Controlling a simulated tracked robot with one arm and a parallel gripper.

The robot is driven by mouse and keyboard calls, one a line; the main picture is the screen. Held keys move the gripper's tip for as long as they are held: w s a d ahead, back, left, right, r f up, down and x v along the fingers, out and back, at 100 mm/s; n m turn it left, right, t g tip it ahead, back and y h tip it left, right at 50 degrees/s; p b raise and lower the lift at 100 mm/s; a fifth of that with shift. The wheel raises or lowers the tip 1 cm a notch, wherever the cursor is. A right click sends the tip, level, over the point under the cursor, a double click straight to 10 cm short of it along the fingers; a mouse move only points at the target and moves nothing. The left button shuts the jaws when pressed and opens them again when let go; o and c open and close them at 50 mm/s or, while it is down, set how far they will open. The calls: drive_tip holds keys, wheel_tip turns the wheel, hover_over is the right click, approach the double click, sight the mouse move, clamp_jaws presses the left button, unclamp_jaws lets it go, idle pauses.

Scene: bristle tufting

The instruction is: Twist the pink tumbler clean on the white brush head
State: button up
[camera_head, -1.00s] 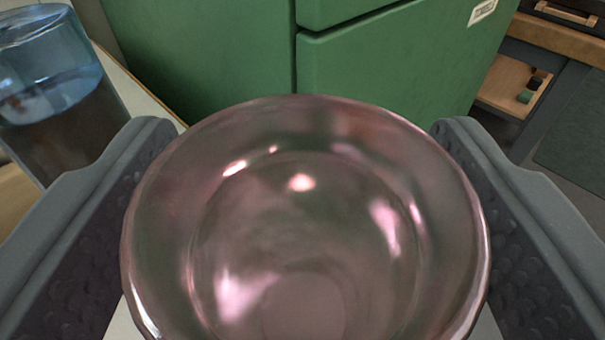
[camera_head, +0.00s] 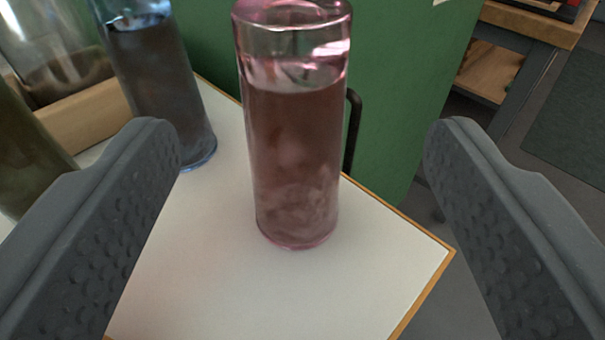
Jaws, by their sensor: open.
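The pink tumbler (camera_head: 292,150) stands upright on a white table top, close to its right corner. It is clear pink glass, and its top edge reaches the upper edge of the picture. My gripper (camera_head: 305,150) is open, with one finger on each side of the picture. The tumbler appears between the fingers, beyond them, with a gap on both sides and nothing held. The white brush head is not in view.
A blue glass (camera_head: 165,90) stands left of the tumbler, and a clear glass (camera_head: 55,50) and a greenish one (camera_head: 25,150) are further left. A green cabinet (camera_head: 400,90) is behind. The white table (camera_head: 250,290) is bare in front.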

drive_tip(key=shift+s+d+r, duration=0.1)
drive_tip(key=shift+s+r, duration=0.1)
drive_tip(key=shift+s, duration=1.5)
